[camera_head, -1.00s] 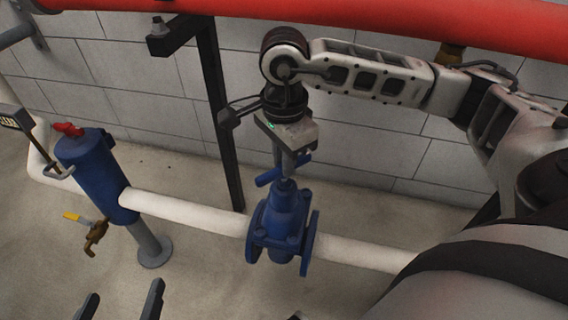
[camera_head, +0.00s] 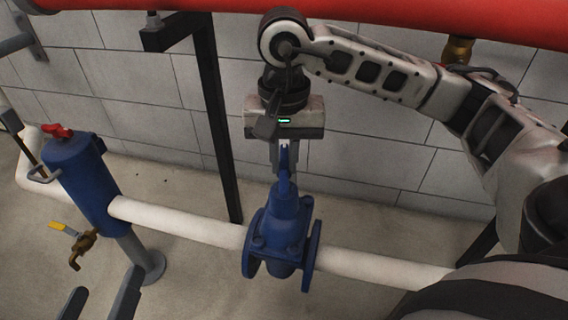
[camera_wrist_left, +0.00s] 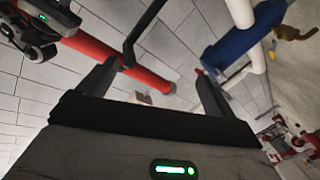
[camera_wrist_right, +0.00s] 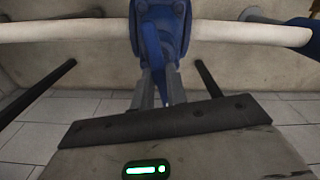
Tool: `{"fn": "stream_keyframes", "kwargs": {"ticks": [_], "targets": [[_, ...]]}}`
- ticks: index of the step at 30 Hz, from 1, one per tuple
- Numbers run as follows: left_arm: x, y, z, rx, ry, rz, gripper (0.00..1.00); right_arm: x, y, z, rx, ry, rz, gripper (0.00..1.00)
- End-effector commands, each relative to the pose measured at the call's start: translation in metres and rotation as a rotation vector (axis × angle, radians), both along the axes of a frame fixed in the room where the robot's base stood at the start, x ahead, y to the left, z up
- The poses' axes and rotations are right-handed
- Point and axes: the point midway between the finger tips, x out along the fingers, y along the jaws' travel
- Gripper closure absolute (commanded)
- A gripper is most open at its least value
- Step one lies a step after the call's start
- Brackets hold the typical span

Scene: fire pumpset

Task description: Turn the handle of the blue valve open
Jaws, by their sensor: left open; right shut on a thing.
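The blue valve (camera_head: 280,236) sits on the white horizontal pipe in the head view, with its blue handle (camera_head: 287,183) on top. My right gripper (camera_head: 285,168) comes down from above and is shut on the handle; its fingers lie on both sides of it. In the right wrist view the handle (camera_wrist_right: 152,50) runs between the fingers of the right gripper (camera_wrist_right: 157,80), with the valve body (camera_wrist_right: 172,15) beyond. My left gripper (camera_head: 104,298) is at the bottom left of the head view, open and empty, away from the valve. The left wrist view shows its spread fingers (camera_wrist_left: 155,85).
A blue cylinder (camera_head: 82,180) with a red top stands left of the valve, with a yellow-handled brass tap (camera_head: 75,241) beside it. A dark upright post (camera_head: 218,130) stands behind the pipe. A thick red pipe (camera_head: 390,18) crosses above.

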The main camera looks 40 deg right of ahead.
Motion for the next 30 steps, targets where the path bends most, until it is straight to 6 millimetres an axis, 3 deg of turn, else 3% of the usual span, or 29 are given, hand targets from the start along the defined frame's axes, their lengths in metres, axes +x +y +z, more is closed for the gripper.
{"fn": "stream_keyframes", "kwargs": {"ticks": [3, 16, 30], "targets": [[-0.001, -0.001, 0.000, -0.038, -0.007, -0.006, 0.09, 0.001, 0.000, -0.002, 0.000, -0.002, 0.110, 1.00], [0.021, 0.007, 0.045, 0.069, -0.399, 0.044, 0.09, 0.001, 0.000, -0.002, -0.001, -0.003, 0.518, 1.00], [0.021, 0.009, 0.082, 0.146, -0.724, 0.075, 0.09, 0.001, 0.000, 0.000, -0.002, -0.003, 0.964, 1.00]]}}
